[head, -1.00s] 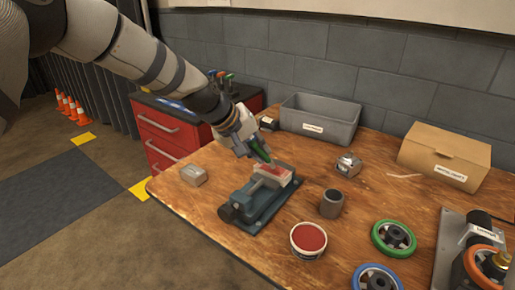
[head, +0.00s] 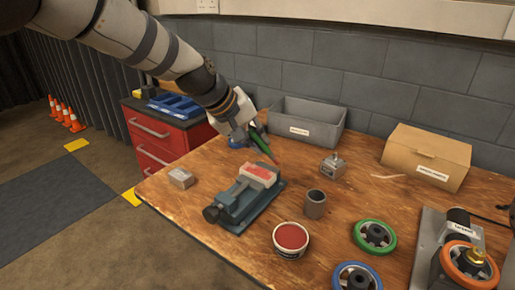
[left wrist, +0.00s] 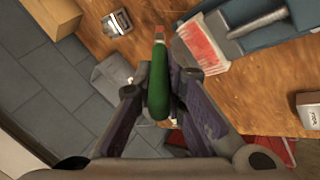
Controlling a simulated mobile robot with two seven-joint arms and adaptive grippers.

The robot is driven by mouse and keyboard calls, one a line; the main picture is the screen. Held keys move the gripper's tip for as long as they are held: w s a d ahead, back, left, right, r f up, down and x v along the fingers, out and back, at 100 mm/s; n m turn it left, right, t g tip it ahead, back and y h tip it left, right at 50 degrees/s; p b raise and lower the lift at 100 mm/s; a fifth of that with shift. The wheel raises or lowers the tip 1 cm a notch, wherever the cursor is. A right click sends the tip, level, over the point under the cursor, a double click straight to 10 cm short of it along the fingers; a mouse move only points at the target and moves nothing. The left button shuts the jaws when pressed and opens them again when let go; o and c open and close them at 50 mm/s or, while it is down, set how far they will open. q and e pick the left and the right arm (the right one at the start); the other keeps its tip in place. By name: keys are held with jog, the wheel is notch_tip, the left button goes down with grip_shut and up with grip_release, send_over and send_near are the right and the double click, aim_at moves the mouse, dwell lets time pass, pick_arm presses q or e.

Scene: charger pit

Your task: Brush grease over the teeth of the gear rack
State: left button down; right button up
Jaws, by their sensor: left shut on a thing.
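My left gripper (head: 252,130) is shut on the green handle of a brush (head: 263,143), which also shows in the left wrist view (left wrist: 159,92). The brush points down to the right, its reddish tip just beyond the far right end of the gear rack (head: 259,174) and apart from it. The rack is a pale block held in the blue-grey vise (head: 228,212). Red grease covers much of its upper face, streaky in the left wrist view (left wrist: 203,42); single teeth are too small to make out. An open tub of red grease (head: 291,238) stands in front. My right gripper is not in view.
A grey cylinder (head: 315,204) and a metal block (head: 333,166) stand right of the vise. A small grey box (head: 181,178) is to its left. Behind are a grey bin (head: 304,128) and a cardboard box (head: 425,160). Wheels lie at front right.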

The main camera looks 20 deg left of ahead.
pick_arm(q)
jog(key=shift+r, duration=1.4)
